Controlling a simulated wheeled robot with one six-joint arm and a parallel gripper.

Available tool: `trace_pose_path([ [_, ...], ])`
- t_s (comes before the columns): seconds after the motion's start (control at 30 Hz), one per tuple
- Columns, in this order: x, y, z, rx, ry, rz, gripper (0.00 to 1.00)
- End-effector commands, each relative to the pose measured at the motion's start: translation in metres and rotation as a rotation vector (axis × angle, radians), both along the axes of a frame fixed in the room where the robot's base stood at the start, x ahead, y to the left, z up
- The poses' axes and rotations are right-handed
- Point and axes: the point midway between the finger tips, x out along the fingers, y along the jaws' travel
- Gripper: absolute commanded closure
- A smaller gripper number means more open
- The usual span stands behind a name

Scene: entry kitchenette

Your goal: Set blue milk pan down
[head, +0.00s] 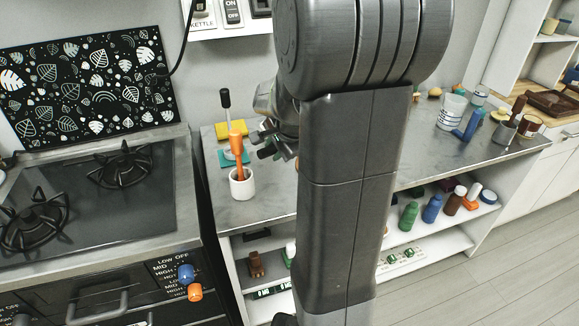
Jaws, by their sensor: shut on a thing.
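My gripper (276,149) hangs over the left part of the grey counter (262,208), partly behind my arm. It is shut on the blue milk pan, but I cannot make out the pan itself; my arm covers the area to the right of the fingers. How high the pan is above the counter cannot be told.
Left of my gripper stand a white cup (242,187) with an orange-handled tool (237,142), a teal item (227,158) and a yellow item (233,129). The hob (90,200) is further left. A white striped cup (451,111) and a blue item (469,126) stand right.

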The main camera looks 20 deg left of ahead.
Motion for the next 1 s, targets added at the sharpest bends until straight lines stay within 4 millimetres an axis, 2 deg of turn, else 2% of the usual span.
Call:
trace_pose_path([
  [0.1,0.001,0.000,-0.018,-0.001,-0.002,0.000,1.00],
  [0.33,0.001,0.000,-0.036,0.000,-0.004,-0.001,1.00],
  [0.53,0.001,0.000,-0.062,0.000,-0.003,-0.002,1.00],
  [0.9,0.001,0.000,-0.068,0.001,-0.006,-0.001,1.00],
  [0.93,0.001,0.000,-0.068,0.001,-0.001,-0.003,0.67],
  [1.0,0.001,0.000,-0.067,0.001,-0.001,-0.003,0.54],
])
